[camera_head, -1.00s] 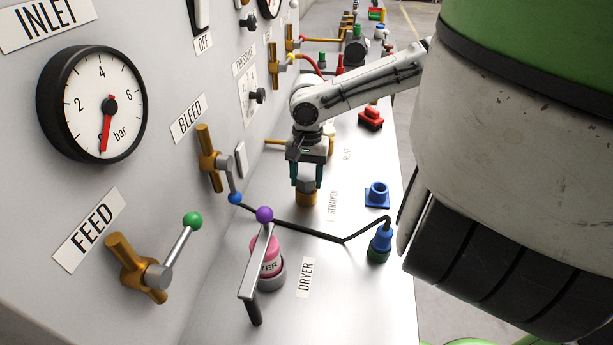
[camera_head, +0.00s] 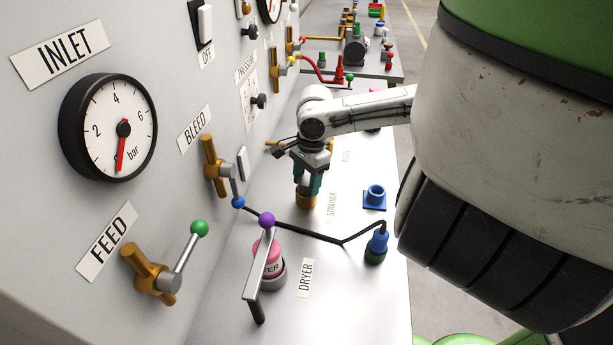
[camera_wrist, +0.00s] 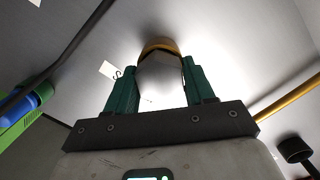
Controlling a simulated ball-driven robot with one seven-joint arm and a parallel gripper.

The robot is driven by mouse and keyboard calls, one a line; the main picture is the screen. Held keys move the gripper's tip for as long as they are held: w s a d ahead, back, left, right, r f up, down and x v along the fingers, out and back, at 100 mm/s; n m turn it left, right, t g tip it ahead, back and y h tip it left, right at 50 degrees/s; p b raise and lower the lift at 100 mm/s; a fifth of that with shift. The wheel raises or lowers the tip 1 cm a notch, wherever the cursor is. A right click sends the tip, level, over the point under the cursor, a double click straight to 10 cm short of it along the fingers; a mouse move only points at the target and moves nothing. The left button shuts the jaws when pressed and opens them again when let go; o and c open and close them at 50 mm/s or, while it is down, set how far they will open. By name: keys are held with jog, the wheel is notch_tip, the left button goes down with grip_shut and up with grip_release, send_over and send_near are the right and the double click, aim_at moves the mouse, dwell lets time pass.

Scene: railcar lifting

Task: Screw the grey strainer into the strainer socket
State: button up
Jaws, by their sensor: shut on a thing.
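The grey strainer (camera_wrist: 160,75) is between the green fingers of my gripper (camera_wrist: 162,88) in the wrist view. My gripper is shut on it. The brass-coloured strainer socket (camera_head: 306,201) stands on the bench beside the STRAINER label, directly below my gripper (camera_head: 307,185) in the head view. Its brass rim (camera_wrist: 158,45) shows just beyond the strainer in the wrist view. The strainer's end is at the socket, but I cannot tell how deep it sits. In the head view my fingers mostly hide the strainer.
A pink dryer canister (camera_head: 268,262) with a purple-knobbed lever stands in front. A black hose (camera_head: 310,232) crosses the bench to a blue fitting (camera_head: 377,245). A blue square socket (camera_head: 374,197) sits to the right. The BLEED valve (camera_head: 213,165) is on the panel at left.

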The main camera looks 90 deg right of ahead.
jog(key=shift+r+m+p, duration=0.1)
jog(key=shift+m+p, duration=1.2)
jog(key=shift+m, duration=0.7)
jog(key=shift+m+h+p, duration=0.4)
jog(key=shift+m+p, duration=0.65)
jog(key=shift+m, duration=0.35)
jog(key=o, duration=0.9)
jog(key=shift+c, duration=0.2)
